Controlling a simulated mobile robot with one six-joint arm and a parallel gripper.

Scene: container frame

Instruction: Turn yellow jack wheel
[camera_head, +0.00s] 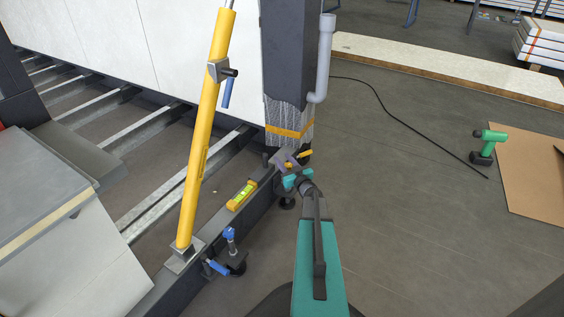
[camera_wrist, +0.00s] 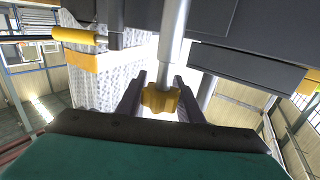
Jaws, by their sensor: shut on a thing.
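The yellow jack wheel (camera_wrist: 160,99) is a small lobed knob on a grey metal rod (camera_wrist: 174,35) in the middle of the wrist view. My gripper (camera_wrist: 159,88) has one dark finger on each side of the wheel and is shut on it. In the head view my gripper (camera_head: 291,180) is low at the foot of the dark corner post (camera_head: 288,55), close to the floor beam. The wheel cannot be made out there, as the gripper and a grey bracket cover that spot.
A yellow handle (camera_head: 299,154) sticks out just above my gripper. A yellow spirit level (camera_head: 242,195) lies on the beam, beside a slanted yellow prop (camera_head: 205,130) and a blue-handled clamp (camera_head: 230,250). The floor at right is mostly clear, with a black cable (camera_head: 400,122) and a green drill (camera_head: 487,145).

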